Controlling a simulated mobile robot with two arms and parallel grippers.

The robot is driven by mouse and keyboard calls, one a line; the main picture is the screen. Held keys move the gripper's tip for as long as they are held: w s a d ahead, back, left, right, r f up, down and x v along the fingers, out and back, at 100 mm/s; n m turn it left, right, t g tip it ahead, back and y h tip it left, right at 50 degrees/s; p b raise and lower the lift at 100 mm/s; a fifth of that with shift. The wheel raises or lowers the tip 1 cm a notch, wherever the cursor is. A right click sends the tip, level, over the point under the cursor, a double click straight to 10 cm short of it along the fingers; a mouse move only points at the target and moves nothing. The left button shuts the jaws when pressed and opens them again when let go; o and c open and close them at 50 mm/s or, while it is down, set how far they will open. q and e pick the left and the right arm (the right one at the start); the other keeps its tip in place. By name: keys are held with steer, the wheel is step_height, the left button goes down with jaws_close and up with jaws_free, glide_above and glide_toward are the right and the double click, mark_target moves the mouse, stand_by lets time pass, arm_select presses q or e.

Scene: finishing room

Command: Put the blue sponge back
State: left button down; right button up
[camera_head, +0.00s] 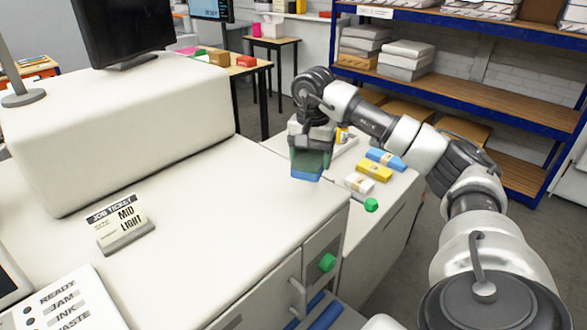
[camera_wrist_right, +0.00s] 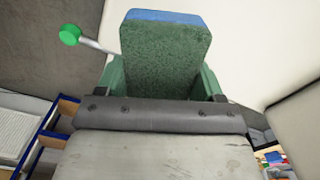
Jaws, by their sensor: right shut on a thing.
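The sponge has a dark green rough face and a blue layer. It hangs under my right gripper (camera_head: 310,147) in the head view, with its blue end (camera_head: 306,175) lowest. In the right wrist view the green face (camera_wrist_right: 165,55) and the blue edge (camera_wrist_right: 165,16) show between the jaws. The right gripper is shut on it, near the corner where the white machine top (camera_head: 190,240) meets the lower side surface (camera_head: 335,178). I cannot tell how far the sponge is above the surface. My left gripper is not in view.
On the side surface lie a blue piece (camera_head: 386,158), a yellow block (camera_head: 374,171) and a white one (camera_head: 359,184), by a green knob (camera_head: 371,205). A job ticket stand (camera_head: 125,238) is on the machine top. A blue-framed shelf (camera_head: 470,95) stands behind.

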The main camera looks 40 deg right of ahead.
mark_target(295, 185)
steer(key=w+f, duration=0.1)
steer(key=w, duration=0.1)
steer(key=w+a+f+p, duration=0.1)
steer(key=shift+w+a+f, duration=0.15)
steer(key=shift+w+a, duration=0.05)
steer(key=shift+w, duration=0.2)
steer(key=shift+f, duration=0.2)
step_height(295, 185, down, 3)
steer(key=shift+f+p, duration=0.15)
steer(key=shift+p, duration=0.6)
steer(key=shift+f, duration=0.25)
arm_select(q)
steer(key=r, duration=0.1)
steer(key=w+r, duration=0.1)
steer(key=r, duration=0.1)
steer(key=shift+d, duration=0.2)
arm_select(e)
steer(key=shift+f, duration=0.2)
steer(key=o, duration=0.8)
